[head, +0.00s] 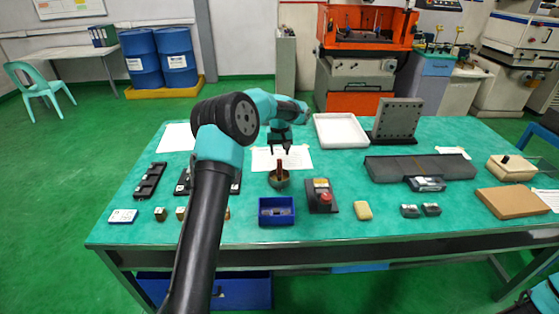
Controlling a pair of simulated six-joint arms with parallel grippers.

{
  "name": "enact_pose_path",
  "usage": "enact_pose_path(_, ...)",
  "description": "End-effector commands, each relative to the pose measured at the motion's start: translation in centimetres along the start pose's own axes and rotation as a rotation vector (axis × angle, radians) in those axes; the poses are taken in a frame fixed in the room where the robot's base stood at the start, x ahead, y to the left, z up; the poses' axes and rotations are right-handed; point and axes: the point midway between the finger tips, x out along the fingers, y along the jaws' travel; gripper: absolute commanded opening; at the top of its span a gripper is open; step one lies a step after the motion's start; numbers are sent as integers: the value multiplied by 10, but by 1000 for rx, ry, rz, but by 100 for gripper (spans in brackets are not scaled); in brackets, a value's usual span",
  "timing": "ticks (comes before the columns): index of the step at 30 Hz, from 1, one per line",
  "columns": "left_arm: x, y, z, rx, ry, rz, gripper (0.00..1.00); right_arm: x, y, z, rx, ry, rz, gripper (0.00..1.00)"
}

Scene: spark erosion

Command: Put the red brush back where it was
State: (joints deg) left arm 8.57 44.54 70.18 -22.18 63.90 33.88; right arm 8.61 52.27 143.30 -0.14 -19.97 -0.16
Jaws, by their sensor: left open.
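A small round brown cup (278,182) stands on the green table near its middle. A dark red upright piece, which looks like the red brush (280,167), stands in the cup; its lower end is hidden inside. My left gripper (280,151) points down just above and behind the cup, with its fingers apart and nothing seen between them. Whether the fingertips touch the brush cannot be told.
A blue bin (276,211) and a block with a red button (323,197) stand in front of the cup. A white tray (341,131), an angle plate (396,120) and a long dark plate (420,167) are to the right. My left arm hides part of the table's left side.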

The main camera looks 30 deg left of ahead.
Motion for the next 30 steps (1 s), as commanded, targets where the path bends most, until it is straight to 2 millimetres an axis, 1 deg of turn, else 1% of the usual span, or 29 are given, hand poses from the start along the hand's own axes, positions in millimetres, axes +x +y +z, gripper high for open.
enact_pose_path(1, -11, 0, 0, 0, 3, 2, 48, 0, 0, 0, 0, 0, 0, 86)
enact_pose_path(3, -22, 0, 0, 0, 2, 1, 48, 0, 0, 0, 0, 0, 0, 86)
enact_pose_path(6, -34, 0, 0, -1, 1, 0, 48, 0, 0, 0, 0, 0, 0, 86)
enact_pose_path(9, -42, 0, 0, -1, 1, 0, 48, 0, 0, 0, 0, 0, 0, 86)
enact_pose_path(13, -46, 0, 0, -1, 0, 0, 48, 0, 0, 0, 0, 0, 0, 86)
enact_pose_path(30, -45, 0, 0, 0, 0, 0, 48, 0, 0, 0, 0, 0, 0, 86)
